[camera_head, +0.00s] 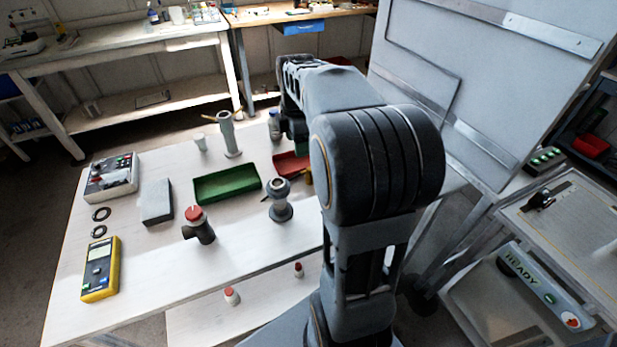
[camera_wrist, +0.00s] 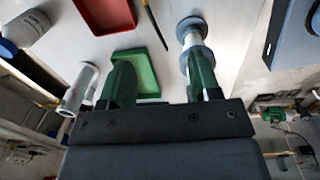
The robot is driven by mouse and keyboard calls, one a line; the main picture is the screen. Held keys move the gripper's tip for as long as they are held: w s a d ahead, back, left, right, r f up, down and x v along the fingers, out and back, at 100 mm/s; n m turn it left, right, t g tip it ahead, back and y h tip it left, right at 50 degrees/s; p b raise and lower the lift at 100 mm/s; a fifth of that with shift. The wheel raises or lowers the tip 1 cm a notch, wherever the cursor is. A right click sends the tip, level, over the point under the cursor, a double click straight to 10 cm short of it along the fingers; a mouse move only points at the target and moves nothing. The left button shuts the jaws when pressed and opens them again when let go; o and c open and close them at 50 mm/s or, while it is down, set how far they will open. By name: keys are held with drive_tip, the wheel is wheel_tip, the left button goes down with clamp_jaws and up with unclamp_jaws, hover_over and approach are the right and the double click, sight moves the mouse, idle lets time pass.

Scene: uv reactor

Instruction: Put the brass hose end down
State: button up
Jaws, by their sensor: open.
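A small brass-coloured piece (camera_head: 308,177), possibly the brass hose end, shows beside the red tray (camera_head: 290,163) in the head view, partly hidden by my arm. I cannot make out its shape. In the wrist view my gripper (camera_wrist: 160,78) is open, its two green fingers wide apart with nothing held between them. The green tray (camera_wrist: 138,72) shows beyond and between the fingers, and the visible part of the red tray (camera_wrist: 104,14) is empty. A grey flanged fitting (camera_wrist: 192,38) appears by the right finger. No brass hose end is clear in the wrist view.
On the white table stand a red-capped dark fitting (camera_head: 198,226), a grey block (camera_head: 157,202), a yellow meter (camera_head: 100,269), a control box (camera_head: 111,178) and a grey column (camera_head: 229,134). A large grey panel (camera_head: 480,80) rises at right.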

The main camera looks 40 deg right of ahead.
drive_tip(key=w+d+n, duration=0.2)
drive_tip(key=d+n, duration=0.1)
drive_tip(key=d, duration=0.1)
drive_tip(key=n, duration=0.1)
hover_over(309, 169)
drive_tip(key=shift+g, duration=0.3)
wheel_tip(309, 169, down, 8)
drive_tip(key=shift+d+r+b, duration=0.1)
drive_tip(key=shift+b, duration=0.2)
drive_tip(key=shift+w+f, duration=0.1)
drive_tip(key=shift+f, duration=3.4)
clamp_jaws()
drive_tip(key=shift+r, duration=0.1)
